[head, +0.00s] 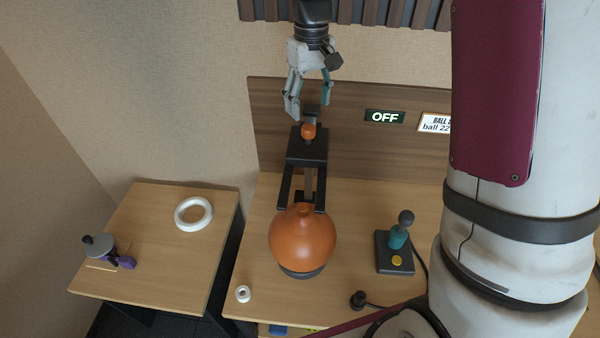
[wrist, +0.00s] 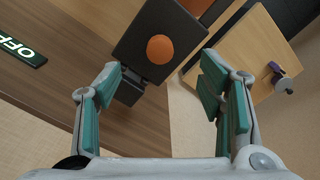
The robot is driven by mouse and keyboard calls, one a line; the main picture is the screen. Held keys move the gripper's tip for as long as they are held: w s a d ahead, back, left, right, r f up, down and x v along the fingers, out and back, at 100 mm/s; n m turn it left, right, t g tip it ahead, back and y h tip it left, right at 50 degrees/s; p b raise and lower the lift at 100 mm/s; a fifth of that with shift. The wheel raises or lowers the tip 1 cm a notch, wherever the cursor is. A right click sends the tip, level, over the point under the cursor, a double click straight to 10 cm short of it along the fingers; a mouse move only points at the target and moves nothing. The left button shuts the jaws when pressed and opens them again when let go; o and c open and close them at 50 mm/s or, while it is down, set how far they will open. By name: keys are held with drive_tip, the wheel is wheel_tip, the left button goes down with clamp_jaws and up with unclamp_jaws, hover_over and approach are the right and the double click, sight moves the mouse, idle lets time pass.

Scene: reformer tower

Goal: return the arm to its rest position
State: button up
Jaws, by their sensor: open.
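My gripper (head: 308,102) is open and empty in the head view, pointing down above the black stand. In the wrist view its two teal-padded fingers (wrist: 160,88) are spread apart with nothing between them. Below it, an orange knob (head: 308,130) sits on the black top block (head: 306,148) of the stand; the knob also shows in the wrist view (wrist: 160,48). The gripper appears apart from the knob. An orange round vessel (head: 302,240) stands on a dark base under the stand's arms.
A joystick box (head: 394,253) with a yellow button stands on the table to the right. An OFF sign (head: 385,117) hangs on the wooden back panel (head: 400,155). The left side table (head: 165,255) holds a white ring (head: 180,222) and a grey-and-purple object (head: 98,246). A small white ring (head: 243,294) lies near the front edge.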

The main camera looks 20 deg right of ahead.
drive_tip(key=s+r+m+t+b, duration=0.1)
drive_tip(key=s+r+t, duration=0.2)
drive_tip(key=s+r, duration=0.75)
drive_tip(key=s+m+t+b, duration=0.1)
drive_tip(key=s+m+t, duration=0.1)
drive_tip(key=s, duration=1.3)
drive_tip(key=shift+f+t, duration=0.3)
drive_tip(key=shift+f, duration=0.15)
drive_tip(key=shift+s, duration=0.1)
